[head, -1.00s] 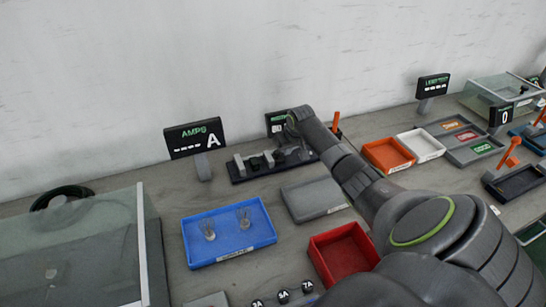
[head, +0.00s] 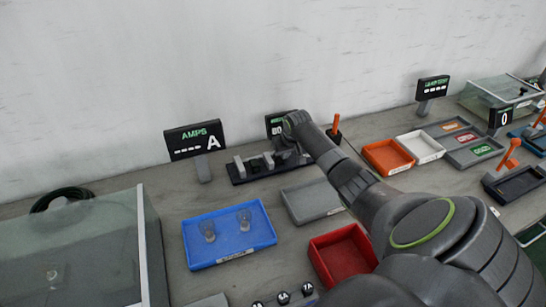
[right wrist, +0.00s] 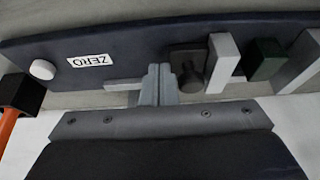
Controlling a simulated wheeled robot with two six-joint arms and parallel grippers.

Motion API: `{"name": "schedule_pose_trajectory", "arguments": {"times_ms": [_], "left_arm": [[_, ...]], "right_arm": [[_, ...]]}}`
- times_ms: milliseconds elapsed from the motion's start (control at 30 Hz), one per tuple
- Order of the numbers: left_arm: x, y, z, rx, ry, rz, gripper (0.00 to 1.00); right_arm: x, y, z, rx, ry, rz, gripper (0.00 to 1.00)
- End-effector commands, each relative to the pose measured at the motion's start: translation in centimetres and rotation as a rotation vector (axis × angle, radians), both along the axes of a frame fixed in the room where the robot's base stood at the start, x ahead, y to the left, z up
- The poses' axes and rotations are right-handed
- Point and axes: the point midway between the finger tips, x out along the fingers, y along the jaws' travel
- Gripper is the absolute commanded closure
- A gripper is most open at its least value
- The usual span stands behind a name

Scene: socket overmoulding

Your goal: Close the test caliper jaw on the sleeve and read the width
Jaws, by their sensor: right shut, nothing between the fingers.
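The test caliper is a dark base (right wrist: 110,55) with a ZERO label and a white round button; in the head view it (head: 238,177) lies at the back wall. Two light jaws stand on it: a sliding-side jaw (right wrist: 224,62) and an end jaw (right wrist: 304,62). A dark green block, seemingly the sleeve (right wrist: 263,62), stands between them, with a narrow gap showing to the sliding-side jaw. My right gripper (right wrist: 160,84) is shut and empty, beside the dark knob (right wrist: 191,75) of the slide. Its fingertips are hidden in the head view. My left gripper is not in view.
A small display (head: 272,124) behind the caliper is partly covered by my right arm. An AMPS display (head: 194,140) stands left. An orange-handled lever (head: 335,126) stands right. Blue (head: 200,257), grey (head: 297,207) and red (head: 320,262) trays lie in front.

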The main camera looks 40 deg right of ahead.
Motion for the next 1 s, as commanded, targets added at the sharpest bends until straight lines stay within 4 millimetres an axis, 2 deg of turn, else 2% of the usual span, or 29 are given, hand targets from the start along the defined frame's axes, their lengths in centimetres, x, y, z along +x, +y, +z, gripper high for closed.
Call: {"name": "schedule_pose_trajectory", "arguments": {"times_ms": [1000], "left_arm": [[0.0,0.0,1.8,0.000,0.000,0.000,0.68]], "right_arm": [[1.1,3.5,0.1,0.001,0.000,-0.001,1.00]]}}
